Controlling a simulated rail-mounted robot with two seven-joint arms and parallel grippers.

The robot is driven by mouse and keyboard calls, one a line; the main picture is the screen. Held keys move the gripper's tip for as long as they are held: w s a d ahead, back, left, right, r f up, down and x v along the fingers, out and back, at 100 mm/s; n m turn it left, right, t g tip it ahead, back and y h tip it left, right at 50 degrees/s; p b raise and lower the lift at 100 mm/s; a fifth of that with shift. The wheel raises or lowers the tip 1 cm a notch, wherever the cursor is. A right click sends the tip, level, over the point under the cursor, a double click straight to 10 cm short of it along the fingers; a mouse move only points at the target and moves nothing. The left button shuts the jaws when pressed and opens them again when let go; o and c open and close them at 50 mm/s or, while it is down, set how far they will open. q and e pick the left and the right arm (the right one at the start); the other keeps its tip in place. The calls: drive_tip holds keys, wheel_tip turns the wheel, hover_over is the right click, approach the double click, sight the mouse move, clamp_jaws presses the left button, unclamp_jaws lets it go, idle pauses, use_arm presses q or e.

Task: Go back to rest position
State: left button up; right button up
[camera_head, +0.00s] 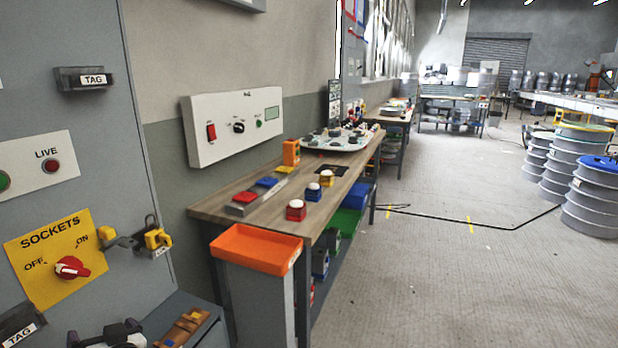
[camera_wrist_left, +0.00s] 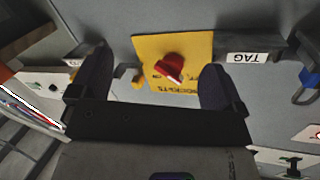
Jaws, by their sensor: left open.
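My left gripper (camera_head: 104,336) shows at the bottom left of the head view, below the yellow SOCKETS plate (camera_head: 40,285). In the left wrist view, its two dark fingers (camera_wrist_left: 155,82) are spread wide with nothing between them. The red rotary switch (camera_head: 72,267) sits on the yellow plate between the OFF and ON labels, its handle lying roughly sideways. In the left wrist view the red switch (camera_wrist_left: 169,68) lies beyond the fingers, apart from them. My right gripper is in neither view.
A yellow padlock-like piece (camera_head: 157,239) sticks out from the panel edge. TAG holders (camera_head: 84,79) stick out from the grey panel. A wooden workbench (camera_head: 225,205) with an orange tray (camera_head: 256,249) stands to the right. The floor (camera_head: 450,270) right of it is largely open, with a cable across it.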

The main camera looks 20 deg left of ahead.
use_arm(q)
drive_tip(key=d+m+t+h+p, duration=0.6)
drive_tip(key=d+h, duration=0.7)
drive_tip(key=d, duration=0.8)
drive_tip(key=s+d+f+m+g+h+p, duration=0.1)
drive_tip(key=s+d+f+m+g+p, duration=0.15)
drive_tip(key=s+p, duration=0.4)
drive_tip(key=s+d+f+m+g+h+p, duration=0.1)
drive_tip(key=s+d+f+g+p, duration=0.15)
drive_tip(key=s, duration=0.75)
drive_tip(key=s+d+f+m+g+p, duration=0.1)
drive_tip(key=s+d+f+g+p, duration=0.15)
drive_tip(key=s+g+p, duration=0.4)
wheel_tip(320, 180, up, 37)
drive_tip(key=s+t+p, duration=0.2)
drive_tip(key=p, duration=3.4)
drive_tip(key=shift+a+t, duration=0.15)
drive_tip(key=shift+t, duration=0.2)
